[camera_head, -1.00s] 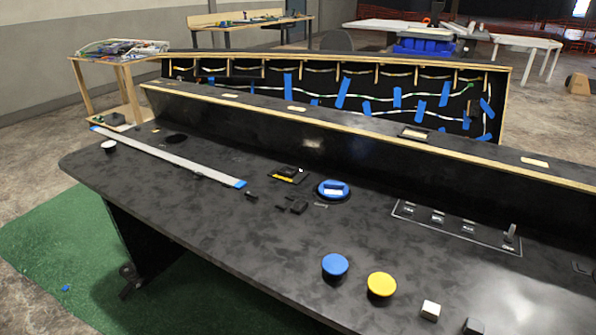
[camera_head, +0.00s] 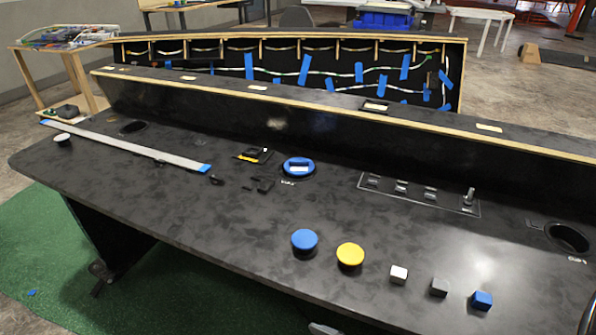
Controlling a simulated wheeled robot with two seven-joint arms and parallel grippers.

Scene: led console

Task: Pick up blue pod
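Three blue things on the dark console could be the blue pod, and I cannot tell for sure which one it is. A round blue piece with a raised grip (camera_head: 298,166) sits in a dark round base near the middle of the console. A blue domed round cap (camera_head: 304,240) stands near the front edge. A small blue cube (camera_head: 482,300) sits at the front right. Nothing touches any of them. Neither gripper can be made out; only small grey parts, probably of my arms, show at the bottom edge and bottom right corner.
A switch panel (camera_head: 418,193) and a round hole (camera_head: 568,237) lie to the right. A raised ledge (camera_head: 330,110) runs behind.

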